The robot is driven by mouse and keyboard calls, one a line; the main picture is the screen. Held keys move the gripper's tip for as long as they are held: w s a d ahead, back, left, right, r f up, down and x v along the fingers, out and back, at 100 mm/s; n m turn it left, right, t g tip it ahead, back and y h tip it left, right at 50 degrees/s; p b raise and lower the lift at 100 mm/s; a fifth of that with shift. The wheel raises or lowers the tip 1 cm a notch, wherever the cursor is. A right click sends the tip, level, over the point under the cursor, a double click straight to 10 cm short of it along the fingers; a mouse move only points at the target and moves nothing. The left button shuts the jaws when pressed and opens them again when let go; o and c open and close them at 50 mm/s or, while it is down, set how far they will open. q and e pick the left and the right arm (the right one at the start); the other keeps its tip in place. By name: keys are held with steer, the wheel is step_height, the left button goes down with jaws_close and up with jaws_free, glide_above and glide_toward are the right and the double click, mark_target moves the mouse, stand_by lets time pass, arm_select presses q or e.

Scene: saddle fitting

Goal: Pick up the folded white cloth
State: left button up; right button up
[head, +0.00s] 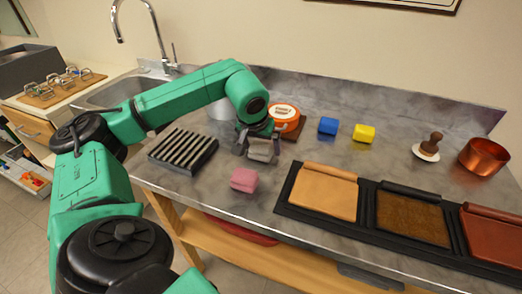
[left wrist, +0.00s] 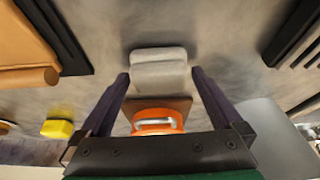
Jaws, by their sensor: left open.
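The folded white cloth (head: 261,149) lies on the grey marbled counter, just in front of the orange-lidded tin. It looks pale grey-white and folded into a small block in the left wrist view (left wrist: 158,70). My left gripper (head: 257,150) reaches down over it from above. In the left wrist view the left gripper's (left wrist: 159,78) dark fingers stand apart, one on each side of the cloth, with gaps between them and it. The gripper is open and holds nothing. In the head view its fingers partly hide the cloth. My right gripper is not in view.
An orange tin (head: 284,113) on a brown board stands right behind the cloth. A black ribbed rack (head: 184,150) is to the left, a pink block (head: 244,180) in front. Blue (head: 327,126) and yellow blocks (head: 364,133) sit right. A black tray (head: 366,217) holds leather panels.

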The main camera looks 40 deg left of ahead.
mark_target(261, 145)
arm_select(q)
steer(key=c, duration=1.1)
steer(key=shift+c, duration=0.4)
step_height(261, 145, up, 20)
steer(key=p, duration=0.4)
